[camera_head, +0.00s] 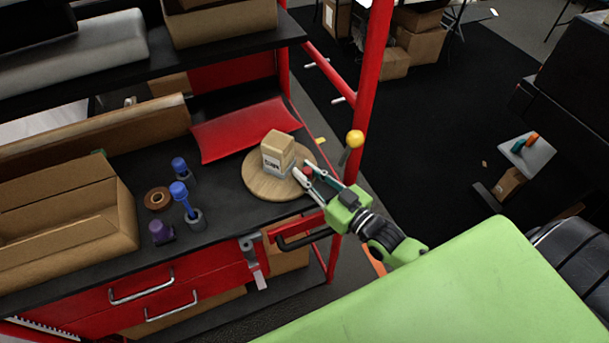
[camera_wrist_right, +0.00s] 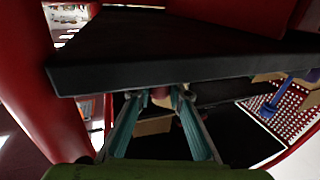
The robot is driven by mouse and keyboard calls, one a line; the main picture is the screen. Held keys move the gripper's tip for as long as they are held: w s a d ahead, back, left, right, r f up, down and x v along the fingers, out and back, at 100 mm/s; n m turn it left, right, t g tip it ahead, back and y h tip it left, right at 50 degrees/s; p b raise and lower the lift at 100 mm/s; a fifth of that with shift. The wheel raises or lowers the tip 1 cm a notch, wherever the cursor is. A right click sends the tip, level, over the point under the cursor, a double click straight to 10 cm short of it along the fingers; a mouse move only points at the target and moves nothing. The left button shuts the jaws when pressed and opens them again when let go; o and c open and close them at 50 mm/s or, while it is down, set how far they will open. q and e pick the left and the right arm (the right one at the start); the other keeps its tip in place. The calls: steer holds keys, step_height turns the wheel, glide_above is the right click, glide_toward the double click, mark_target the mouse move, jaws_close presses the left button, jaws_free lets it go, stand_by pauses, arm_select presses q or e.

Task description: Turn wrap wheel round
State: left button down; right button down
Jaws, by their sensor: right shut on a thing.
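The wrap wheel (camera_head: 256,182) is a round wooden disc lying flat near the right end of the dark bench top. A small cardboard box (camera_head: 278,152) with a printed label stands on it. My right gripper (camera_head: 303,175) reaches in from the right to the wheel's near right edge. Its fingers are closed about a small red knob (camera_head: 308,171) at the rim. In the right wrist view, the fingertips (camera_wrist_right: 160,94) meet on this knob (camera_wrist_right: 161,96) just under the dark bench edge. My left gripper is not in view.
Blue-topped tools (camera_head: 182,190), a tape roll (camera_head: 157,198) and a large open carton (camera_head: 70,215) occupy the bench's left. A shelf (camera_head: 230,45) overhangs the back.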

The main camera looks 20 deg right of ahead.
steer(key=shift+w+d+r, duration=0.1)
steer(key=shift+w+d, duration=0.2)
steer(key=shift+d, duration=0.1)
stand_by(0.5)
steer(key=c, duration=1.9)
jaws_free()
steer(key=shift+s, duration=0.15)
steer(key=v, duration=1.1)
steer(key=shift+s+d, duration=0.2)
steer(key=shift+s, duration=0.15)
